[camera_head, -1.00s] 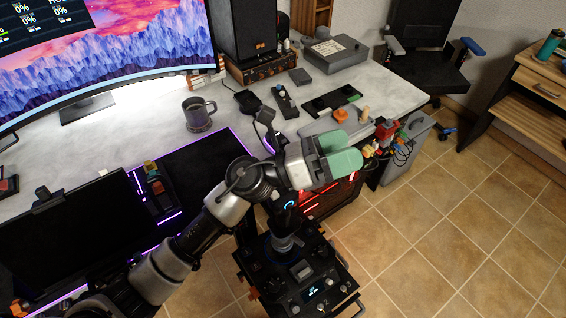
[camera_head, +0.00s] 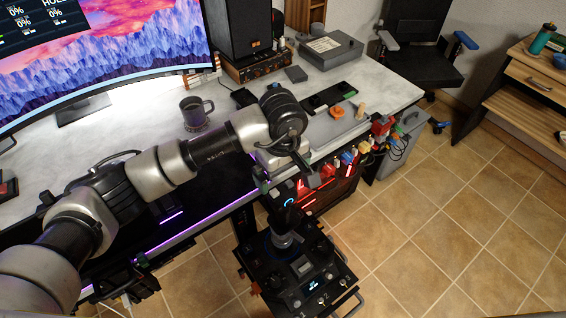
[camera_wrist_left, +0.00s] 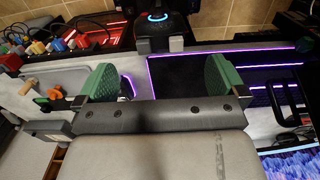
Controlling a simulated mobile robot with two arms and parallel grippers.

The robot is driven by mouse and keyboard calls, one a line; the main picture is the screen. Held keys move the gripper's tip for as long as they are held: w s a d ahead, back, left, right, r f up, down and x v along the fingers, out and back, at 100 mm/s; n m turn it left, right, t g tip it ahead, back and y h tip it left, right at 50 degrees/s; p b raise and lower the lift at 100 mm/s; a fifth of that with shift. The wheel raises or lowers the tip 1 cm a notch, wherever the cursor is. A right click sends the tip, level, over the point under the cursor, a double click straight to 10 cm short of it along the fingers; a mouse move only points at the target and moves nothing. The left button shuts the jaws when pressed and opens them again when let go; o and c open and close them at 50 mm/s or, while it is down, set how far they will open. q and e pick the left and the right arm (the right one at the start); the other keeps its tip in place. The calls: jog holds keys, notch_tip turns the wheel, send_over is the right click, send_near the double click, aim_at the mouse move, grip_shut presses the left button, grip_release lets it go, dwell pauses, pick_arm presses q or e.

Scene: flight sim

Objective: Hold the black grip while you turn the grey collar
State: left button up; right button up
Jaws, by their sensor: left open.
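The black grip (camera_head: 284,214) stands upright, with a blue-lit ring near its top. The grey collar (camera_head: 283,240) sits below it, above a black control box. My left gripper (camera_head: 287,174) is open and empty, just above and behind the grip in the head view, pointing downward. In the left wrist view, its two green fingers (camera_wrist_left: 160,78) are wide apart. The grip (camera_wrist_left: 157,35) shows there beyond them at the top centre, not between them. The collar cannot be made out in the wrist view. My right gripper is not in view.
The control box (camera_head: 312,288) has knobs and a small display. The grey desk (camera_head: 235,150) has a purple-lit edge beside the grip. A mug (camera_head: 196,112) and an orange knob (camera_head: 337,111) are on it. Coloured plugs with cables (camera_head: 350,155) hang along the right edge. Tiled floor (camera_head: 450,220) is open at right.

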aim_at(283, 191)
pick_arm(q)
notch_tip(283, 191, down, 8)
jog(key=shift+f+p, duration=0.25)
jog(key=shift+p, duration=0.5)
jog(key=shift+c, duration=0.5)
jog(key=c, duration=0.7)
jog(key=shift+c, duration=1.4)
